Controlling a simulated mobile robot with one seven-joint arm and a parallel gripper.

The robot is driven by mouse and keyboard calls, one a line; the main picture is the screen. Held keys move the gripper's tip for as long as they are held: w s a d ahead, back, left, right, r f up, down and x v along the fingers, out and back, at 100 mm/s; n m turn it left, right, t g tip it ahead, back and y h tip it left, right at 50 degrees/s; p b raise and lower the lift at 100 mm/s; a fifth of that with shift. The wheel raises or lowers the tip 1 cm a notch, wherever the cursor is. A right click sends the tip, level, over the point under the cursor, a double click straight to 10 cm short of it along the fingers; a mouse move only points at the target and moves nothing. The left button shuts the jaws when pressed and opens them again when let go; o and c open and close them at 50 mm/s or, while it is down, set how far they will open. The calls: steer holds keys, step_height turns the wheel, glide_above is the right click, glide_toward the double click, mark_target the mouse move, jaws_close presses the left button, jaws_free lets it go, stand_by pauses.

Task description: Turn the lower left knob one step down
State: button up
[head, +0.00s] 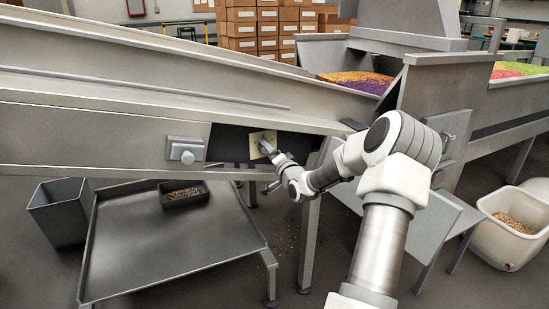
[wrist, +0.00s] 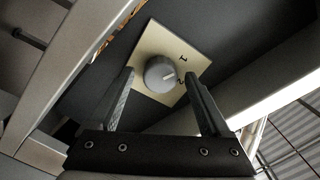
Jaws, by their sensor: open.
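A round grey knob (wrist: 158,75) sits on a cream plate (wrist: 150,48) with the digits 1 and 2 beside it. Its white mark points to the right, towards the digits; I cannot tell exactly which one it meets. In the head view the plate (head: 255,138) is on the dark recessed panel under the sloping chute, and the knob is mostly hidden by my gripper. My gripper (wrist: 160,77) is open, with one finger on each side of the knob in the wrist view. I cannot tell whether the fingers touch it.
A grey box with a round button (head: 186,151) is on the chute's side, left of the panel. Below are a metal table (head: 175,235), a small dark tray (head: 183,199) and a grey bin (head: 62,215). A white tub (head: 515,240) stands at right. A table leg (head: 310,240) is near my arm.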

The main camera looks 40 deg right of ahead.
steer(key=p+v, duration=0.4)
steer(key=v, duration=1.3)
steer(key=shift+a, duration=0.15)
